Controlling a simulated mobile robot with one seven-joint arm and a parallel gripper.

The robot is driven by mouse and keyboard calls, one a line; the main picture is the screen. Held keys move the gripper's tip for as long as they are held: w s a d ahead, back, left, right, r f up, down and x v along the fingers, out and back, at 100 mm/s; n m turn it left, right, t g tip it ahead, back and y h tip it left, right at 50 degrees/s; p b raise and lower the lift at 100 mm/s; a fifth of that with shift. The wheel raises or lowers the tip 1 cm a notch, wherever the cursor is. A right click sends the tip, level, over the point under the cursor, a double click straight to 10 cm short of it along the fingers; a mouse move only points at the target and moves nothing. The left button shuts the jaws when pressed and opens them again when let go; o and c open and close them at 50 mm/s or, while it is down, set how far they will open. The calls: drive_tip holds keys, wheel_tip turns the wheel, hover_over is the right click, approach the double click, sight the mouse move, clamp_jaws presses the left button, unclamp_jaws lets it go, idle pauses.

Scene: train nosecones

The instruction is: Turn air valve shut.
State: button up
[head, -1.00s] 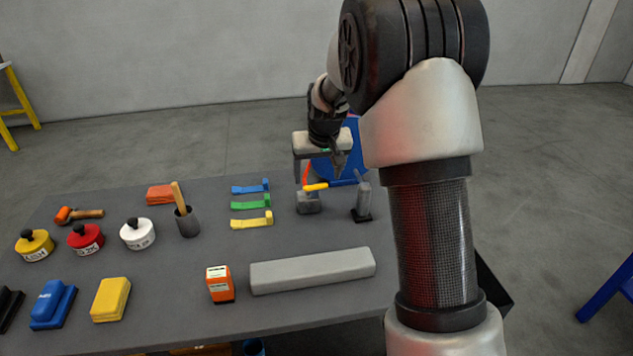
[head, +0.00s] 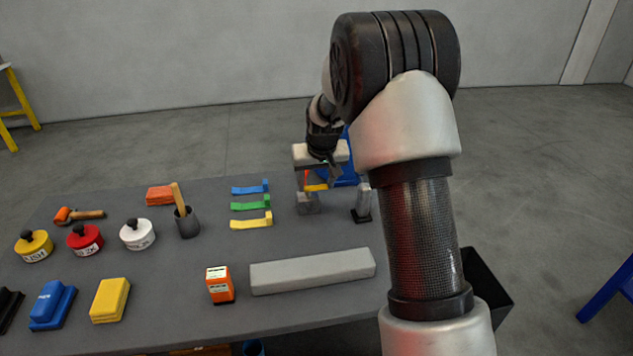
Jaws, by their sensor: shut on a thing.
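The air valve (head: 308,205) is a small grey block on the far right part of the table. Its yellow handle (head: 317,188) sticks out to the right above the block. My gripper (head: 318,182) points down over the valve, with its fingers shut on the yellow handle. The fingers and the hand hide part of the handle, and the exact contact is small in this view.
A grey upright piece on a black foot (head: 362,202) stands close to the right of the valve. Blue, green and yellow brackets (head: 251,220) lie to the left. A long grey bar (head: 312,271) and an orange box (head: 219,285) lie nearer.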

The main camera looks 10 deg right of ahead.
drive_tip(key=m, duration=0.1)
drive_tip(key=m+h, duration=0.1)
drive_tip(key=m, duration=0.2)
drive_tip(key=shift+s+a+h+p, duration=0.3)
drive_tip(key=shift+s+a+h, duration=0.05)
drive_tip(key=shift+a+h, duration=0.05)
drive_tip(key=m, duration=0.2)
drive_tip(key=m+g+h+p, duration=0.1)
drive_tip(key=m, duration=0.1)
drive_tip(key=shift+s+a+m, duration=0.2)
drive_tip(key=shift+a+m, duration=0.2)
drive_tip(key=m, duration=0.2)
drive_tip(key=a+m+g+h+p, duration=0.1)
drive_tip(key=m, duration=0.1)
drive_tip(key=shift+m+g, duration=0.3)
drive_tip(key=shift+w+a+m+g+h+p, duration=0.15)
drive_tip(key=shift+m+g+p, duration=0.15)
drive_tip(key=shift+m, duration=0.45)
drive_tip(key=shift+s+a+m+g+h+p, duration=0.15)
drive_tip(key=shift+m+g, duration=0.15)
drive_tip(key=shift+m, duration=0.4)
drive_tip(key=shift+w+a+m+g+p, duration=0.15)
drive_tip(key=shift+m+g+p, duration=0.15)
drive_tip(key=shift+m, duration=0.45)
drive_tip(key=o, duration=1)
drive_tip(key=shift+o, duration=0.2)
